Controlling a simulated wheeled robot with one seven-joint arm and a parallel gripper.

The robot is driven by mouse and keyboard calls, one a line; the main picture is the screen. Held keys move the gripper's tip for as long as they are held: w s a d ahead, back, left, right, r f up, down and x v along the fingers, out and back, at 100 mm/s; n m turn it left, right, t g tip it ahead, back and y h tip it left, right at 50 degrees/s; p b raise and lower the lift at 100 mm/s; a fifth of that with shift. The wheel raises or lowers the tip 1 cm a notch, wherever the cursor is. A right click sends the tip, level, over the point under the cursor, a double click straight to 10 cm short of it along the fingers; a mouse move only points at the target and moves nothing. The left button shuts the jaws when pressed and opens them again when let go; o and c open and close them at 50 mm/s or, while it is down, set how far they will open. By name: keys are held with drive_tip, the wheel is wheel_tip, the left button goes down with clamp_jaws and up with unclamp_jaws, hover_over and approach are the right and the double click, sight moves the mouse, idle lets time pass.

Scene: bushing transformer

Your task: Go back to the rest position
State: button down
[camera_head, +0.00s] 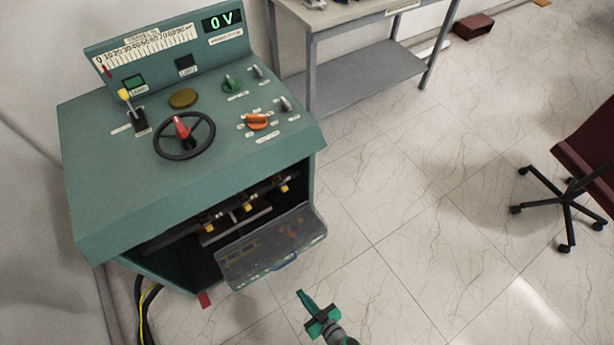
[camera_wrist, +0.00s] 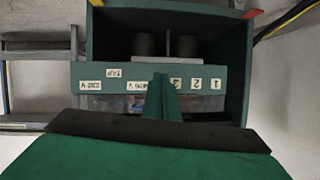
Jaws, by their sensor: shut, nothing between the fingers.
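My gripper (camera_head: 304,297) is at the bottom of the head view, over the tiled floor, in front of the green transformer console (camera_head: 110,195) and apart from it. Its green fingers are together with nothing between them. In the wrist view the shut fingers (camera_wrist: 160,80) point at the open front of the console. The console's see-through flap (camera_head: 270,250) hangs tilted outward below the opening. Inside the opening are several yellow-tipped parts. On top are a black handwheel (camera_head: 184,136) with a red knob, an orange knob (camera_head: 257,121) and a display reading 0 V (camera_head: 222,20).
A grey workbench (camera_head: 360,75) with a lower shelf stands behind the console. A dark red chair (camera_head: 590,150) on a wheeled black base is at the right. Cables (camera_head: 145,300) run down beside the console. The tiled floor between console and chair is clear.

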drive_tip(key=s+f+m+g+h, duration=0.1)
drive_tip(key=s+f+g+h, duration=0.15)
drive_tip(key=s, duration=0.75)
drive_tip(key=s+d+r+m+g+h, duration=0.1)
drive_tip(key=s+d+r+m+h, duration=0.1)
drive_tip(key=s+r+h, duration=0.3)
drive_tip(key=w+r+m+t, duration=0.1)
drive_tip(key=r+t, duration=0.3)
drive_tip(key=r, duration=1.7)
drive_tip(key=w+r+m+t, duration=0.2)
drive_tip(key=w+r+t, duration=0.1)
drive_tip(key=r, duration=1.8)
drive_tip(key=shift+a+t+h, duration=0.45)
drive_tip(key=shift+t, duration=0.1)
